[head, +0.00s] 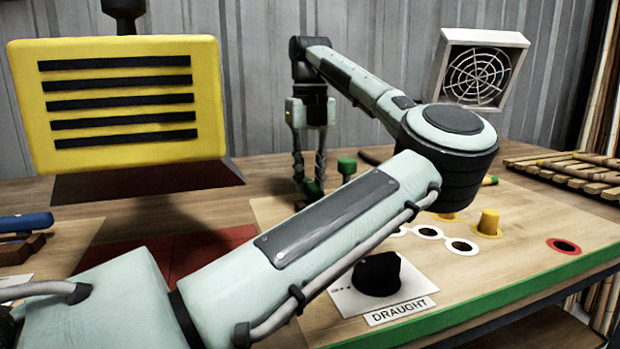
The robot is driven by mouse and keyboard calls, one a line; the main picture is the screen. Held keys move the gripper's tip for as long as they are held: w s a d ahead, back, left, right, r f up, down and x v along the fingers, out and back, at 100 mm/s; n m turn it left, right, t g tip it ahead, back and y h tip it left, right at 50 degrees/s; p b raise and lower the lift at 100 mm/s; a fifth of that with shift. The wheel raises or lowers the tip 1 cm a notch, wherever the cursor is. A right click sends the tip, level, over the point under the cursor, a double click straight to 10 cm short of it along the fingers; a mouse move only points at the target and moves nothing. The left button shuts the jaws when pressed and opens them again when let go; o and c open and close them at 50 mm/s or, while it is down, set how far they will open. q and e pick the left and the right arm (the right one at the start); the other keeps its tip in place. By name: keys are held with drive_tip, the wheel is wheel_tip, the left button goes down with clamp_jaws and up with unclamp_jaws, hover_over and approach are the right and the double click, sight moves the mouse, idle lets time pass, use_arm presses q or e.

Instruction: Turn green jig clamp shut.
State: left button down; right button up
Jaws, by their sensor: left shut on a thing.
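My left gripper (308,183) points straight down over the far middle of the wooden board, with its fingers shut on the green jig clamp (315,190). Only a little of the clamp's green shows at the fingertips; most of it is hidden by the fingers and my own arm, so I cannot tell how far it is turned. A green round-topped knob (347,166) stands just to the right of the gripper, apart from the fingers. My right gripper is not in view.
A yellow slotted box (120,100) stands back left. A black knob (378,273) labelled DRAUGHT sits on the board (500,280) in front. Yellow pegs (488,221) and ringed holes are at the right, near a wooden rack (570,172). A white fan unit (481,70) is behind.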

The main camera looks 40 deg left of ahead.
sight(310, 183)
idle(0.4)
use_arm(q)
drive_tip(key=c, duration=1.3)
unclamp_jaws()
drive_tip(key=shift+r, duration=0.1)
wheel_tip(310, 183, up, 12)
drive_tip(key=shift+f, duration=0.1)
